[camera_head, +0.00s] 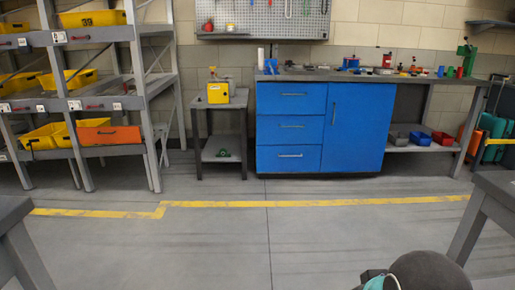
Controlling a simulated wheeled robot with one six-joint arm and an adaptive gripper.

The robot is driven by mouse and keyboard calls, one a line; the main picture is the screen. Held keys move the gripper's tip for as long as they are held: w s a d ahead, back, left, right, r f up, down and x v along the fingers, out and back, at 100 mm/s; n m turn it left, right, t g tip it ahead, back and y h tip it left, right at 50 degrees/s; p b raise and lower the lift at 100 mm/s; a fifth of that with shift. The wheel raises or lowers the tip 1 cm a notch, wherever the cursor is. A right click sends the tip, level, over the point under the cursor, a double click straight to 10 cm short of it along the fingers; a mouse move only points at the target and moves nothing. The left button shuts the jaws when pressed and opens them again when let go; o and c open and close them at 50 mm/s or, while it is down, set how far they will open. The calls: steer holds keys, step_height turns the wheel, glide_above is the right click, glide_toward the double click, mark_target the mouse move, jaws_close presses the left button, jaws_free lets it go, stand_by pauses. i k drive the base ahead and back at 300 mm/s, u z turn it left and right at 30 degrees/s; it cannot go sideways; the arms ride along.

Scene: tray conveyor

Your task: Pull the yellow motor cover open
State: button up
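A yellow box-shaped unit (218,93), which looks like the yellow motor cover, sits on a small grey table against the back wall, left of the blue cabinet. It has a dark mark on its front and a small upright part on top. It looks shut, but it is too small to be sure. A dark rounded part with some teal, likely my arm, shows at the bottom edge, right of centre, far from the yellow unit. My gripper's fingers are not in view.
A shelf rack with yellow bins (93,18) stands left. Grey table parts edge both front sides. The middle floor (200,240) is clear.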

mark_target(217, 92)
steer(key=u, duration=0.1)
steer(key=i, duration=1.8)
steer(key=u, duration=0.4)
steer(key=i, duration=1.85)
steer(key=u, duration=0.2)
